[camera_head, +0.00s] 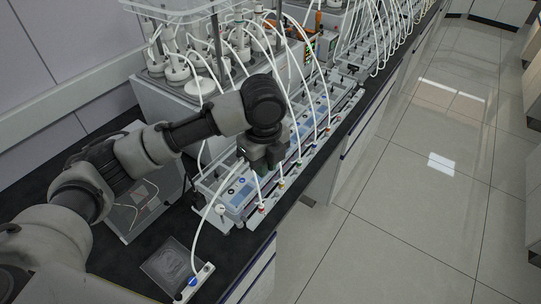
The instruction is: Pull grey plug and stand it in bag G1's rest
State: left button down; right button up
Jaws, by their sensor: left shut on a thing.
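My left gripper (260,164) is over the near part of the long rack of blue-and-white units (240,195), pointing down. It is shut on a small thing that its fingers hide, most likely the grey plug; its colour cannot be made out. A clear flat bag (172,264) lies on the black bench at the near end. Beside it is a white rest strip (203,276) with a blue plug (193,281) at its near end and a white tube rising from it. I cannot read a label on the bag. My right gripper is not in view.
Several white tubes arch from the reactor vessels (178,68) to the rack, close around my left gripper. Red and yellow-tipped plugs (262,208) line the rack's front edge. A grey box (140,205) stands behind my arm. The tiled floor (400,180) is clear.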

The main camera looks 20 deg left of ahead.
pick_arm(q)
jog(key=s+a+p, duration=0.7)
jog(key=s+a, duration=0.4)
jog(key=s, duration=0.5)
jog(key=shift+s+a, duration=0.2)
dwell(0.4)
